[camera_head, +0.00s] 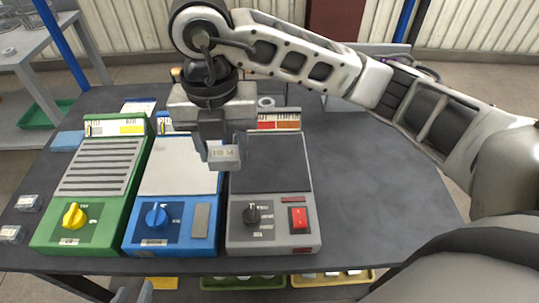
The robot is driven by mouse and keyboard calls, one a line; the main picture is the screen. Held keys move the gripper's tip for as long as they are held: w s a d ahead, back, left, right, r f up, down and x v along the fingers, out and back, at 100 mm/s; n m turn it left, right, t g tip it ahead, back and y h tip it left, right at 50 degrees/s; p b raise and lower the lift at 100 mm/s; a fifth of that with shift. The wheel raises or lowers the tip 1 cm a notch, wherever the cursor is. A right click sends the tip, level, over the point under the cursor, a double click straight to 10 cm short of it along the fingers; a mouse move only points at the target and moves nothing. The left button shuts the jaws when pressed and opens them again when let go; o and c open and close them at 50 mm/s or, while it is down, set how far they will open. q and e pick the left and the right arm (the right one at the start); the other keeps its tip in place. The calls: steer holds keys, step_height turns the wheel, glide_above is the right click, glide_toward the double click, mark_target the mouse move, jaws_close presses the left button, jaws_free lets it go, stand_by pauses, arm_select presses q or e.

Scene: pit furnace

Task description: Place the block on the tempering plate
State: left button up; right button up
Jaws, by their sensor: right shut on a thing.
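My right gripper (222,146) comes in from the right and points down, shut on a small light-grey block (224,154) with dark lettering on its face. The block is held in the air, in front of the boundary between the blue and grey units. Three plate units stand side by side: a green one with a ribbed plate (100,165), a blue one with a smooth pale plate (175,180), and a grey one with a dark plate (275,165). I cannot read which is the tempering plate. My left gripper (132,293) shows at the bottom edge, its fingers apart, empty.
Two small labelled blocks (28,203) (12,234) lie at the table's left edge. Knobs and a red switch (299,218) are on the unit fronts. The dark table (380,190) is clear on the right. Yellow and green trays (333,278) sit below the front edge.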

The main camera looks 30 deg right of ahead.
steer(key=w+d+f, duration=0.4)
steer(key=d, duration=0.3)
glide_toward(269, 161)
steer(key=shift+s+a+f, duration=0.35)
steer(key=shift+a+f, duration=0.1)
steer(key=shift+a, duration=0.1)
steer(key=shift+w+d+f, duration=0.3)
steer(key=shift+d+f, duration=0.15)
steer(key=shift+f, duration=0.25)
steer(key=shift+w+d+f, duration=0.1)
steer(key=shift+d+f, duration=0.1)
steer(key=shift+f, duration=1.55)
steer(key=shift+f, duration=0.15)
steer(key=o, duration=1.3)
